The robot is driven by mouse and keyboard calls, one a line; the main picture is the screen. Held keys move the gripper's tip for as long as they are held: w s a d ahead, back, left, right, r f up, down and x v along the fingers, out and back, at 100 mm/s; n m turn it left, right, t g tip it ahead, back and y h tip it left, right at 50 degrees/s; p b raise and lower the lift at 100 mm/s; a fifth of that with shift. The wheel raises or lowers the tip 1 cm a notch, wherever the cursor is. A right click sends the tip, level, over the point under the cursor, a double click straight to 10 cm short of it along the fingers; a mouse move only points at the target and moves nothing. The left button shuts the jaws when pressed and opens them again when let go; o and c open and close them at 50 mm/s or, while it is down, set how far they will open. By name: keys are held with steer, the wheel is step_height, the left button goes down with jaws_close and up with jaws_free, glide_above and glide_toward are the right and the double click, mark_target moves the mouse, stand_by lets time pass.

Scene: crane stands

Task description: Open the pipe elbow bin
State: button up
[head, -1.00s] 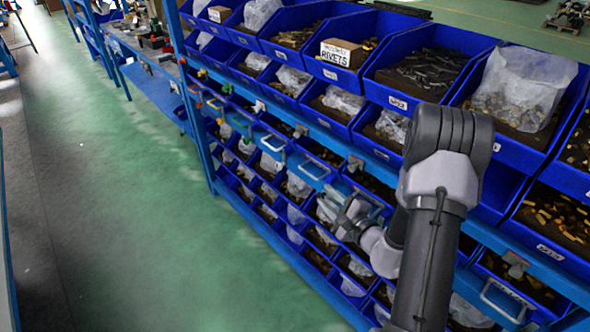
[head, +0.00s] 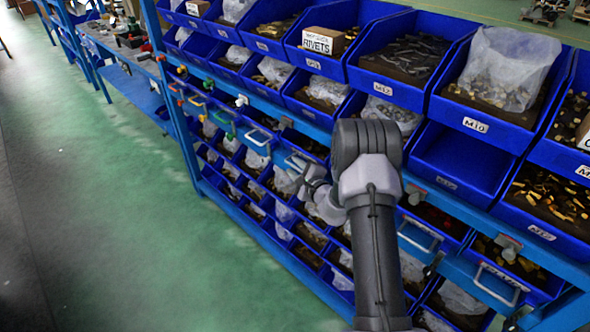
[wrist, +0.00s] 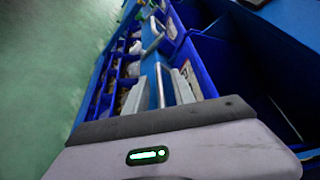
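A row of bins with bar handles runs along the middle of the rack. I cannot tell which is the pipe elbow bin, as the handle labels are too small or hidden.
Open blue bins with hardware fill the rack above, including an empty bin (head: 455,165). A cardboard RIVETS box (head: 322,40) stands in one. The green floor (head: 130,200) at left is clear.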

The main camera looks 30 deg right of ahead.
jaws_close()
stand_by(1.4)
